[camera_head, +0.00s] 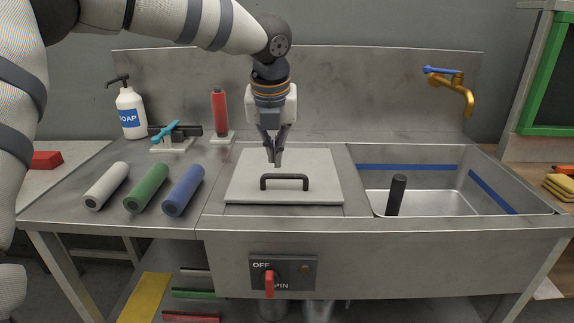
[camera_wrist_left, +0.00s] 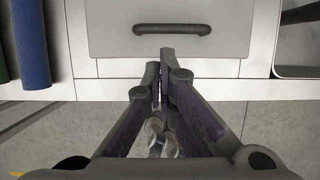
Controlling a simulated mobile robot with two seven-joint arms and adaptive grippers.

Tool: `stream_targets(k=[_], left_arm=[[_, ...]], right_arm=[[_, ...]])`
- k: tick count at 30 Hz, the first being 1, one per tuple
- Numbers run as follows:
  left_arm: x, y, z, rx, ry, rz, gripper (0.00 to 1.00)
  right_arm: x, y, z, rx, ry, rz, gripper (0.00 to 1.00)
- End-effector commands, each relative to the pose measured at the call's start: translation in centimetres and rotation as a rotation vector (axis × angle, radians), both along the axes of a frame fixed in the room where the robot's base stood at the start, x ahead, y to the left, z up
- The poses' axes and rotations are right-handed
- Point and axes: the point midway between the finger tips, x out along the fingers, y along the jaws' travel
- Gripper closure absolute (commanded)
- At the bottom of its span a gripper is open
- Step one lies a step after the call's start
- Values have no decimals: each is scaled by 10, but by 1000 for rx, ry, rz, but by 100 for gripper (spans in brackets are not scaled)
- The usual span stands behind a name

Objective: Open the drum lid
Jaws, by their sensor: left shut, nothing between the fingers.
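The drum lid (camera_head: 325,165) is a flat light-grey square plate, lying closed in the counter, left of the sink. Its dark bar handle (camera_head: 284,179) stands near the lid's front edge. In the left wrist view the lid (camera_wrist_left: 120,40) and the handle (camera_wrist_left: 173,28) show at the top. My left gripper (camera_head: 278,163) points down over the lid, just behind the handle in the head view. Its fingers are shut and empty, apart from the handle. The gap in height is hard to tell. My right gripper is not in view. The drum under the lid is hidden.
Left of the lid lie white, green and blue rolls (camera_head: 184,190). Behind them stand a soap bottle (camera_head: 130,112) and a red cylinder (camera_head: 219,112). The sink (camera_head: 440,205) with a dark upright cylinder (camera_head: 396,195) is on the right. A red-handled switch (camera_head: 269,283) is on the front.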

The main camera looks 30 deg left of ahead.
Motion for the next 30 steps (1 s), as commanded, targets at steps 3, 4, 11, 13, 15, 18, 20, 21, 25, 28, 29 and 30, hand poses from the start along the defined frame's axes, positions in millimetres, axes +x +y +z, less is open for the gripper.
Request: stream_targets(k=[3,4,11,13,15,18,20,21,25,28,29,30], left_arm=[[5,4,-27,3,12,0,100],[7,5,-33,3,14,-1,100],[18,11,-75,4,10,-4,100],[20,13,-83,4,10,-4,100],[22,14,-87,4,7,-4,100],[23,15,-90,5,5,-4,100],[23,15,-91,5,4,-4,100],[23,15,-90,5,4,-4,100],[23,15,-90,5,3,-5,100],[23,15,-90,4,5,-5,100],[24,16,-89,3,5,-4,100],[24,17,-88,0,8,-3,100]], right_arm=[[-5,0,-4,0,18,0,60],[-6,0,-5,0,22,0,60],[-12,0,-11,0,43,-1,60],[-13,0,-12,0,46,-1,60],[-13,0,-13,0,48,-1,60],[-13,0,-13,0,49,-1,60],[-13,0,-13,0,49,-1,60],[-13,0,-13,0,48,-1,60],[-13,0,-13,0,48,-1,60],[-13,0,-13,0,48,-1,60],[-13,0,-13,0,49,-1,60],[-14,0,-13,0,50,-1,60]])
